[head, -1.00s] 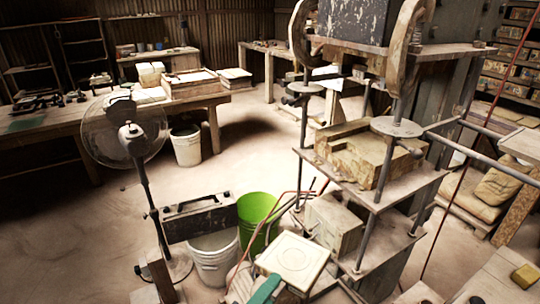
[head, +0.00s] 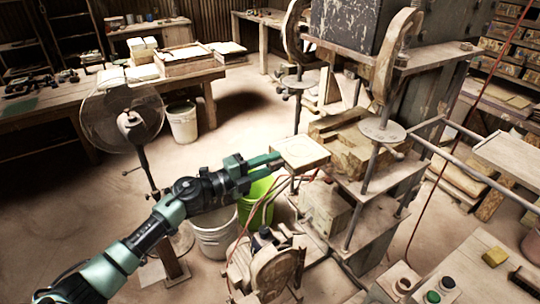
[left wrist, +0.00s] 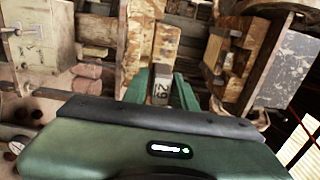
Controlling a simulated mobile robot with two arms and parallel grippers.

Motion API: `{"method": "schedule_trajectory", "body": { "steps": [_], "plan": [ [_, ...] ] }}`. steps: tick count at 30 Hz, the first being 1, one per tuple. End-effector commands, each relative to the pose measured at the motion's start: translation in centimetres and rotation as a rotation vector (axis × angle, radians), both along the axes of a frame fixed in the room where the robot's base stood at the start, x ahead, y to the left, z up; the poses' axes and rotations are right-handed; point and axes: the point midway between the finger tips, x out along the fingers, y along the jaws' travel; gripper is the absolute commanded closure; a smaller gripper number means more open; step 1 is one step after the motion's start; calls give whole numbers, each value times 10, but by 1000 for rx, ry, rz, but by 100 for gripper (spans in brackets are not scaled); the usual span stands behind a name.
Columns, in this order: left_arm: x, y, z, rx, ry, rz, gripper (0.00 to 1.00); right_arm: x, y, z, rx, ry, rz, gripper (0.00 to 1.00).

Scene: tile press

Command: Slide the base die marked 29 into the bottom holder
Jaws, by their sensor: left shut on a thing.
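The base die (head: 301,152) is a pale square slab with a raised rim line. In the left wrist view its narrow edge carries the number 29 (left wrist: 162,90). My left gripper (head: 270,163) is shut on the die's near left side and holds it level in the air; its green fingers also show in the left wrist view (left wrist: 160,100). The bottom holder appears to be the worn yellow-brown block assembly (head: 365,150) on the press's middle shelf. The die is just left of it; whether they touch is unclear. My right gripper is not in view.
Press rods (head: 368,190) and a round disc (head: 382,130) stand near the holder. A green bucket (head: 262,190) and white bucket (head: 215,238) are below my left arm. A pedestal fan (head: 122,110) stands left. A control table (head: 455,270) is at lower right.

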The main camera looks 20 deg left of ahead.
Motion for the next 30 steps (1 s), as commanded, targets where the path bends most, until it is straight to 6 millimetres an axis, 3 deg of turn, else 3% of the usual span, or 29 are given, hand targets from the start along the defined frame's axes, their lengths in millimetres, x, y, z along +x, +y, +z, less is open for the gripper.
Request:
{"method": "schedule_trajectory", "body": {
  "steps": [18,30],
  "plan": [
    [37,-23,-3,-4,-5,0,100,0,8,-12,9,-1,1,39],
    [42,-28,-4,-1,-4,0,100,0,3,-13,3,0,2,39]
  ]
}}
